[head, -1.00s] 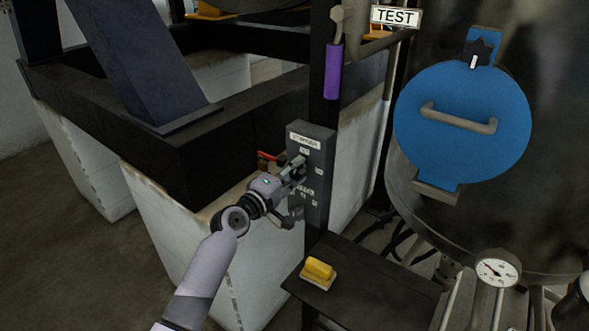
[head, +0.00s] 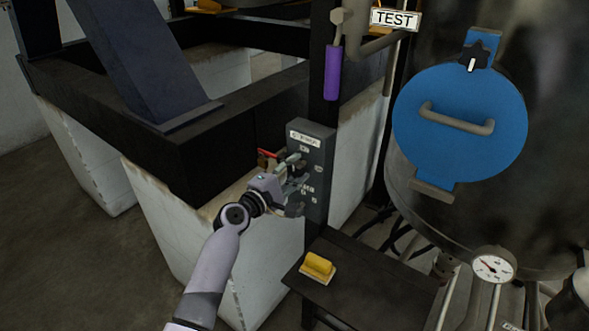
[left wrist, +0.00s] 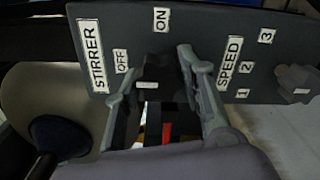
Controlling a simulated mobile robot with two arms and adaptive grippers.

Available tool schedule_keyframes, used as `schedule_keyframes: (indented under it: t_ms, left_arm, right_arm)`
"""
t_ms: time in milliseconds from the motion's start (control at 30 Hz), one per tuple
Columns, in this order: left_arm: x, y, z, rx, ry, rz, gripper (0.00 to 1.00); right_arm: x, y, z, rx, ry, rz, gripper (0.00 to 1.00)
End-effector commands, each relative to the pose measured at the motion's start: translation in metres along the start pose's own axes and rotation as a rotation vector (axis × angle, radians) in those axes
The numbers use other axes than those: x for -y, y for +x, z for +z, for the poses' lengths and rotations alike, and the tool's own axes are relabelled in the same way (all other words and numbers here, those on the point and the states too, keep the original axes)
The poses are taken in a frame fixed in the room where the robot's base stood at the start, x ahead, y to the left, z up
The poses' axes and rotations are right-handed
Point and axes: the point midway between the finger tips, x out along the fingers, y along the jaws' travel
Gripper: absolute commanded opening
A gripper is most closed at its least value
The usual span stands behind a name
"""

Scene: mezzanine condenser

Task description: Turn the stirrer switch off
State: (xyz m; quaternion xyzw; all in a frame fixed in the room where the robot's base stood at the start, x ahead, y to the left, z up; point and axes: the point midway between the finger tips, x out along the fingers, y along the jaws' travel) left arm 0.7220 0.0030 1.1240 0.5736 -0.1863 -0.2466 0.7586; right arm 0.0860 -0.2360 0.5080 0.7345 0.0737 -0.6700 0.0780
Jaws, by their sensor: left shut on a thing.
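The grey stirrer panel (head: 319,145) is fixed to a dark post in the head view. In the left wrist view its face (left wrist: 205,28) carries the labels STIRRER, OFF, ON and SPEED. The dark stirrer switch knob (left wrist: 158,72), with a small white mark, sits below the OFF and ON labels. My left gripper (head: 297,175) is at the panel, shut on the knob with one finger on each side. The fingers partly hide the knob, and I cannot tell which label it points to. My right gripper is not in view.
A dark speed knob (left wrist: 297,82) sits beside the stirrer switch. A red lever (head: 267,153) is close behind my gripper. A low black table (head: 365,290) with a yellow block (head: 319,266) stands below. The tank with a blue hatch (head: 460,135) is to the right.

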Motion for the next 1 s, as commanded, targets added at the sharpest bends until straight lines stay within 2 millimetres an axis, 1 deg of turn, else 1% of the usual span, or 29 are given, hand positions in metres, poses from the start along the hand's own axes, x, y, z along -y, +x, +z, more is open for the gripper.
schedule_keyframes:
  t_ms: [233, 267, 533, 567, 867, 1000]
  left_arm:
    - [0.002, 0.000, 0.000, 0.000, -0.005, -0.002, 0.08]
    - [0.002, 0.000, 0.000, -0.001, -0.005, -0.002, 0.38]
    - [0.001, 0.000, 0.000, 0.000, -0.002, -0.001, 0.56]
    - [0.001, 0.000, 0.000, 0.000, -0.002, -0.001, 0.57]
    - [0.000, -0.001, 0.000, 0.000, 0.000, 0.000, 0.57]
    - [0.001, -0.011, -0.001, -0.001, 0.001, 0.001, 0.57]
  right_arm:
    - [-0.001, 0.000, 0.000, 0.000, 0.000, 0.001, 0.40]
    - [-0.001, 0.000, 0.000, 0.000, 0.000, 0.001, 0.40]
    - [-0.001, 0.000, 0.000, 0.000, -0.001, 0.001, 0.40]
    - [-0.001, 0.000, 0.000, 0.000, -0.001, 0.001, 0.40]
    - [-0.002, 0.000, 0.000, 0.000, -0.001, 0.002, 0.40]
    - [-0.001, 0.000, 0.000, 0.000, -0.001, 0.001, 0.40]
